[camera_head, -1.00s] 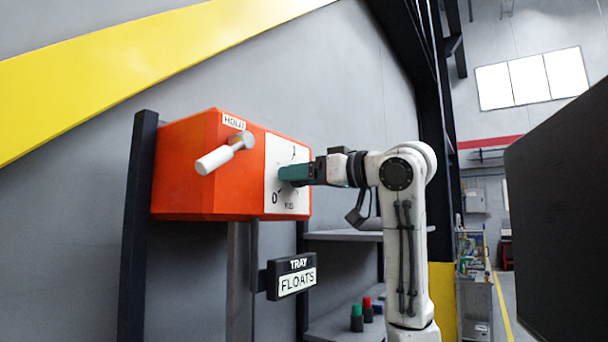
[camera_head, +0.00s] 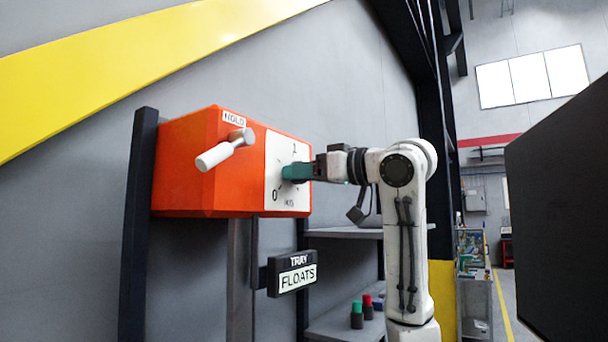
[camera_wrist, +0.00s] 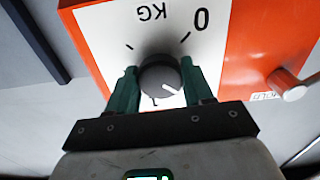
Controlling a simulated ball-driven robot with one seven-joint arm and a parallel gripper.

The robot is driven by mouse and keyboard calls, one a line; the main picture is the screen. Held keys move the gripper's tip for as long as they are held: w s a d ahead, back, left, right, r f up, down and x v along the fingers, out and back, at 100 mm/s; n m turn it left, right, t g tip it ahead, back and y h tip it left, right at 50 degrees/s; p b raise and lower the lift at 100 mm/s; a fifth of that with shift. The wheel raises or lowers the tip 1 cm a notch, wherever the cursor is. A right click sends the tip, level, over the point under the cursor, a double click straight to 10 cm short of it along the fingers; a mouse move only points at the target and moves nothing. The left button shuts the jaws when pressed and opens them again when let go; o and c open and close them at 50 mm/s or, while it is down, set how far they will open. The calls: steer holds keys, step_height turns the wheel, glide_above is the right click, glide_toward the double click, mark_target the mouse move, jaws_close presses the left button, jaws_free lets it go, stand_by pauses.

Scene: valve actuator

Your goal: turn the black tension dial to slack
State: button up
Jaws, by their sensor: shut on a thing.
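The dark, round dial (camera_wrist: 160,78) sits on a white face plate (camera_head: 273,160) on the front of an orange box (camera_head: 190,165). The plate carries 0, 1, KG and tick marks; I see no word "slack". In the wrist view the print is upside down. The dial's white pointer line slants to the lower right, away from the 0. My gripper (camera_wrist: 158,85) has its green fingers on either side of the dial, shut on it. In the head view my gripper (camera_head: 290,172) hides the dial.
A white lever (camera_head: 222,152) marked HOLD sticks out of the box at the left; it shows at the right of the wrist view. A TRAY FLOATS sign (camera_head: 291,274) hangs below. A shelf (camera_head: 345,233) and small green- and red-topped items stand lower right.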

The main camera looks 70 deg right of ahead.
steer(key=shift+n+b, duration=1.85)
steer(key=shift+n, duration=6.25)
steer(key=o, duration=1)
steer(key=shift+o, duration=0.2)
steer(key=b+v, duration=0.3)
steer(key=v, duration=0.7)
steer(key=shift+s, duration=0.4)
